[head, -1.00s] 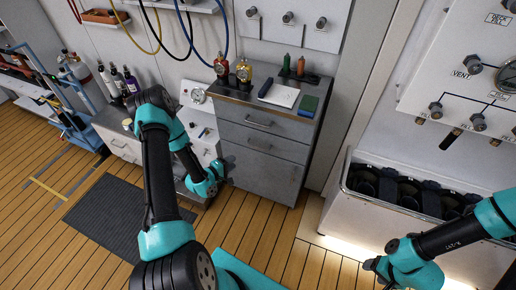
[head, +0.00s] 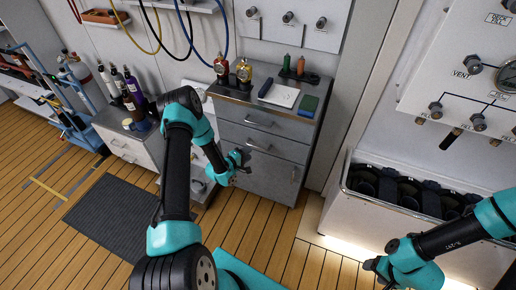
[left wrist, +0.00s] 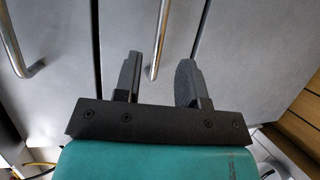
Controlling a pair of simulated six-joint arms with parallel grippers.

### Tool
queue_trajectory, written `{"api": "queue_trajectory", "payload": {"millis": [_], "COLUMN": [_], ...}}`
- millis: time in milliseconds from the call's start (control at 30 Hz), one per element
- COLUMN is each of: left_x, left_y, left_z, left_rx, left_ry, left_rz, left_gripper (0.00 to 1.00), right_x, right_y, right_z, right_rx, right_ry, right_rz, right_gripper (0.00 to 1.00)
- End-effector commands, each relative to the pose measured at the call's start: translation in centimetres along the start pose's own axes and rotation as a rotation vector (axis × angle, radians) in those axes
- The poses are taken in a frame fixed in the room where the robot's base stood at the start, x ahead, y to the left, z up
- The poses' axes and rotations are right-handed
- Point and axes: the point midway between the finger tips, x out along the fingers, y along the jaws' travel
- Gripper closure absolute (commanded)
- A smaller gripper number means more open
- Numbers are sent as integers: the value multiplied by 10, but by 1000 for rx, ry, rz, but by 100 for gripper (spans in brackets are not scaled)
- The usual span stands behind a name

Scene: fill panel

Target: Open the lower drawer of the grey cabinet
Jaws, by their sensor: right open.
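The grey cabinet (head: 272,182) stands against the wall in the middle of the head view, with two drawers above a lower door. The lower drawer (head: 286,150) looks closed. Its bar handle (head: 261,147) also shows in the left wrist view (left wrist: 161,38), upright in that picture, in line with the gap between the fingers. My left gripper (head: 246,158) is in front of the cabinet near that handle. In the left wrist view the left gripper (left wrist: 157,76) is open and empty. My right gripper (head: 371,265) is open at the lower right, away from the cabinet.
The upper drawer handle (head: 258,123) is just above; it also shows in the left wrist view (left wrist: 12,45). A white bin (head: 352,205) stands to the right. The wooden floor in front is clear.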

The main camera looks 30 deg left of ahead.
Motion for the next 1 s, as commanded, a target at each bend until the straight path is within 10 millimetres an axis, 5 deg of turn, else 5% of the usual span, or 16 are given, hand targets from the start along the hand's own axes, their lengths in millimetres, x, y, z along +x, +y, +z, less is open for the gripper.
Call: {"api": "queue_trajectory", "payload": {"millis": [433, 833, 1000], "left_x": [67, 75, 75], "left_y": [0, 0, 0], "left_z": [0, 0, 0], "left_rx": [1, 0, 0], "left_ry": [0, 0, 0], "left_rz": [1, 0, 1], "left_gripper": [63, 63, 78], "right_x": [0, 0, 0], "right_y": [0, 0, 0], "right_z": [0, 0, 0], "right_rx": [0, 0, 0], "right_ry": [0, 0, 0], "right_rz": [0, 0, 0], "right_gripper": [40, 40, 40]}}
